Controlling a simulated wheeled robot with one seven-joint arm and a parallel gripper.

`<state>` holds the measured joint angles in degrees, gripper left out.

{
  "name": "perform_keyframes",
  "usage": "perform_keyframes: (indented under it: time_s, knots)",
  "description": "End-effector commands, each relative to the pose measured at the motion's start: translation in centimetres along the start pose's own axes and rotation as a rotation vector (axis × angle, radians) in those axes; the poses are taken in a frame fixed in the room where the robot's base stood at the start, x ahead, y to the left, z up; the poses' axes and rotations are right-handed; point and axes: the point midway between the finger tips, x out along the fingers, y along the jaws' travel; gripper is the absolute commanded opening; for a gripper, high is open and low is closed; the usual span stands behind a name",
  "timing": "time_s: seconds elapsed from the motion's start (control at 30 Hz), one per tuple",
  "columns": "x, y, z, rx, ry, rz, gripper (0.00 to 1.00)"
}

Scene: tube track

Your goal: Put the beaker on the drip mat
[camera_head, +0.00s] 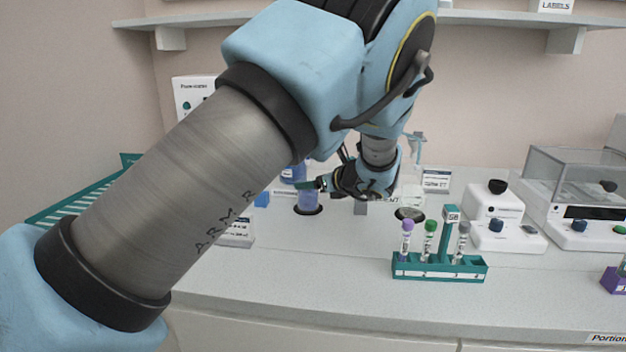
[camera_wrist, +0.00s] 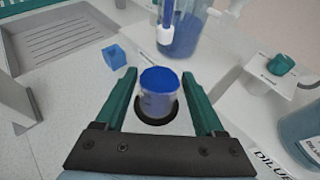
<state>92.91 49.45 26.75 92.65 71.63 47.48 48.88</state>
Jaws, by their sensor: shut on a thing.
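The beaker (camera_wrist: 158,101), a small clear cup with blue contents, is upright between the green fingers of my gripper (camera_wrist: 159,76) in the wrist view. My gripper is shut on it. A round black mat (camera_wrist: 143,117) shows directly below and around the beaker's base, and I take it to be the drip mat. In the head view the beaker (camera_head: 306,201) is over the black mat (camera_head: 309,211), with my gripper (camera_head: 308,186) at its upper part. I cannot tell whether its base touches the mat.
A blue cube (camera_wrist: 114,57) lies to the left, and a larger vessel of blue liquid (camera_wrist: 183,38) stands behind. A diluent bottle (camera_wrist: 304,135) is at the right. A green tube rack (camera_head: 438,267) stands at front right. The front counter (camera_head: 310,275) is clear.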

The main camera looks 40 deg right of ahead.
Motion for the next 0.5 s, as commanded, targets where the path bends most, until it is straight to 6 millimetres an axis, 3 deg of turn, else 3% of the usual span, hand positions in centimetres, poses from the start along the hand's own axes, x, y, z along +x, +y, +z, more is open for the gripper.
perform_keyframes:
  time_s: [0.23, 0.27, 0.5]
  knots:
    - [0.03, -0.01, -0.08, -0.002, 0.000, -0.001, 0.00]
    - [0.04, -0.01, -0.12, -0.002, 0.000, -0.001, 0.72]
    - [0.02, -0.01, -0.08, -0.002, 0.000, -0.001, 0.99]
